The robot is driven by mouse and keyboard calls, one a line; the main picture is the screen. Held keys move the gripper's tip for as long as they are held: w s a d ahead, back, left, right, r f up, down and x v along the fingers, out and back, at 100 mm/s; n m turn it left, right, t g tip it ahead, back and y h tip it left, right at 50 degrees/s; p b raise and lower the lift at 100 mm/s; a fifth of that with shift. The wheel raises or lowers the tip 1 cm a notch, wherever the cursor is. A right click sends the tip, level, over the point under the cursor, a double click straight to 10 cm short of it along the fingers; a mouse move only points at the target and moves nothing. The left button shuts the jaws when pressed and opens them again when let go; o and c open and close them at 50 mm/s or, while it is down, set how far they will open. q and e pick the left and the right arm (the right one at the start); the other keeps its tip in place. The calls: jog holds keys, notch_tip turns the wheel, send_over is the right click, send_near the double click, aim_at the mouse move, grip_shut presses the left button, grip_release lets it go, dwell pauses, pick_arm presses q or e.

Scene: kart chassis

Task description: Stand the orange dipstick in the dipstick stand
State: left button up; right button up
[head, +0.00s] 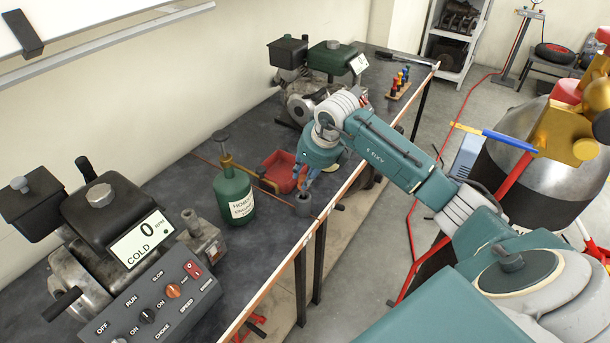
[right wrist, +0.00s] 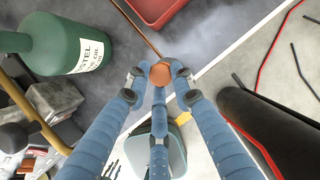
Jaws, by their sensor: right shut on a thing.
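My right gripper (head: 305,184) is low over the front edge of the bench. In the right wrist view its fingers (right wrist: 160,74) are shut on the round orange end of the dipstick (right wrist: 161,75). My left gripper is in neither view.
A green oil bottle (head: 234,194) stands left of the gripper; it also shows in the right wrist view (right wrist: 75,45). A red tray (head: 276,168) lies just behind. An engine with a control panel (head: 165,300) fills the near left, and another engine (head: 330,60) stands farther back.

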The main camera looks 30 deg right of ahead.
jog(key=shift+f+b, duration=0.75)
jog(key=shift+f, duration=0.3)
jog(key=shift+f, duration=0.15)
jog(key=shift+f+b, duration=0.9)
jog(key=shift+f, duration=0.1)
jog(key=o, duration=1.1)
jog(key=shift+r, duration=0.1)
jog(key=shift+o, duration=0.2)
jog(key=v, duration=1.2)
